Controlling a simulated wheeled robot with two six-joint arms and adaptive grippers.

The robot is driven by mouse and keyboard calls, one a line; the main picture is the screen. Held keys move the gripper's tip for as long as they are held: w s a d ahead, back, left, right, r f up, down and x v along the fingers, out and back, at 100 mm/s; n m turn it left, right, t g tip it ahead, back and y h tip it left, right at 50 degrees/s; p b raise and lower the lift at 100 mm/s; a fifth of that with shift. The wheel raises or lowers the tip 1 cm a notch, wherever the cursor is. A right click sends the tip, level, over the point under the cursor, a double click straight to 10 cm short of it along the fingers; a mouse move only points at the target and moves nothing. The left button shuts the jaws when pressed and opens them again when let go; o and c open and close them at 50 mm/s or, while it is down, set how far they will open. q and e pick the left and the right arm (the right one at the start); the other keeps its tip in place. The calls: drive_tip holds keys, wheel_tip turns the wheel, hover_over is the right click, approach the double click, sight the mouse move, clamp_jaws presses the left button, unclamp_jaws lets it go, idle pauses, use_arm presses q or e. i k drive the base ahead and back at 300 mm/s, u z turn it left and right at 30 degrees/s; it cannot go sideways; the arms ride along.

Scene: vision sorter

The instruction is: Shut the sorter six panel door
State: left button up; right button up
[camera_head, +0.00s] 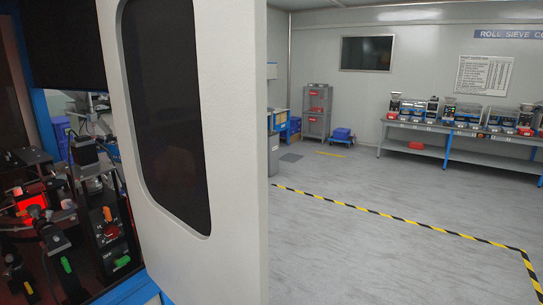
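The sorter door (239,150) is a large white panel with a dark rounded window (170,110). It stands open in the left half of the head view, its right edge towards the room. Left of it, the sorter's opening shows the inside of the machine, with a blue frame (42,122), dark fixtures and a glowing red part (33,207). Orange and green pieces also show inside. The door hides part of the machine and of the room behind it. Neither of my grippers is in view.
Open grey floor (380,245) lies to the right of the door, with a yellow and black floor stripe (400,216). A bench (455,135) with several machines stands along the far wall. A grey cabinet (316,112) and a bin (273,155) stand further back.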

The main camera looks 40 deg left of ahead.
sight(187, 80)
drive_tip(key=z, duration=0.5)
drive_tip(key=i, duration=1.3)
drive_tip(key=u, duration=3.55)
drive_tip(key=i, duration=0.5)
drive_tip(key=z, duration=1.15)
drive_tip(key=k, duration=0.65)
drive_tip(key=u, duration=0.35)
